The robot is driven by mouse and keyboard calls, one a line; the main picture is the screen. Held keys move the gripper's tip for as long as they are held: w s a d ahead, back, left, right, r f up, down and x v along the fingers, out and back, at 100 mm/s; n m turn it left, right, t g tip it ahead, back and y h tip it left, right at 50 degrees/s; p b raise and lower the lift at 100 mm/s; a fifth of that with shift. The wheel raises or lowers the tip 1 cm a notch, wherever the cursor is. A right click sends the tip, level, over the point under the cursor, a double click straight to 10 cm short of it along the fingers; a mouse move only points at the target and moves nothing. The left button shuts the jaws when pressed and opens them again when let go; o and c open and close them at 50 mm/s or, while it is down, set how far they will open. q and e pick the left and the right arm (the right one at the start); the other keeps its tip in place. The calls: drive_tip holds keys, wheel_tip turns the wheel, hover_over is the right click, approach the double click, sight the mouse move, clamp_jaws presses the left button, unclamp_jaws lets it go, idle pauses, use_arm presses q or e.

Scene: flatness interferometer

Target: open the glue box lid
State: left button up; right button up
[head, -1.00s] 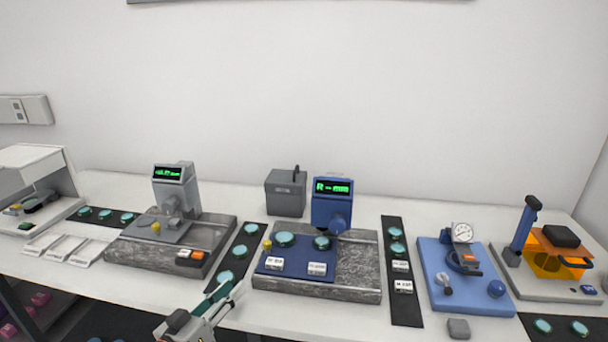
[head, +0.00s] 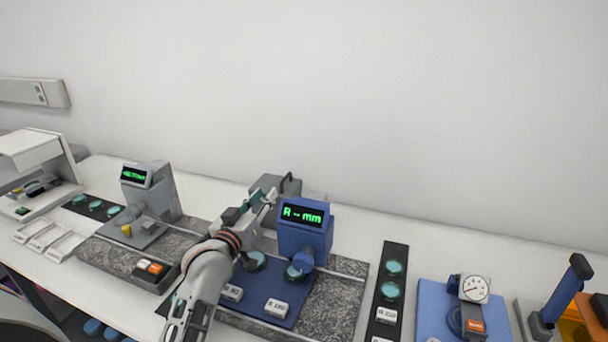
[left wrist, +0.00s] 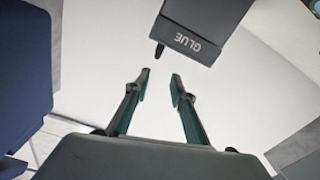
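The grey glue box (head: 266,182) stands at the back of the bench, behind the blue instrument, partly hidden by my left gripper. A dark upright handle shows at its top. Its lid looks closed, though the gripper covers much of it. My left gripper (head: 267,197) is in front of the box. In the left wrist view, the left gripper (left wrist: 160,81) is open with nothing between its fingers. The glue box (left wrist: 205,25) is just beyond the fingertips, its GLUE label upside down, with a dark knob at its left corner. My right gripper is not in view.
The blue instrument with a green display (head: 305,232) stands close to the right of my gripper. A grey instrument (head: 150,195) stands to the left. A dark strip with teal discs (head: 390,290) and a dial gauge (head: 474,289) are on the right.

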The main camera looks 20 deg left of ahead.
sight(282, 183)
use_arm(q)
drive_tip(key=w, duration=0.8)
drive_tip(key=w+f, duration=0.1)
drive_tip(key=w, duration=0.3)
drive_tip(key=shift+w+d, duration=0.2)
clamp_jaws()
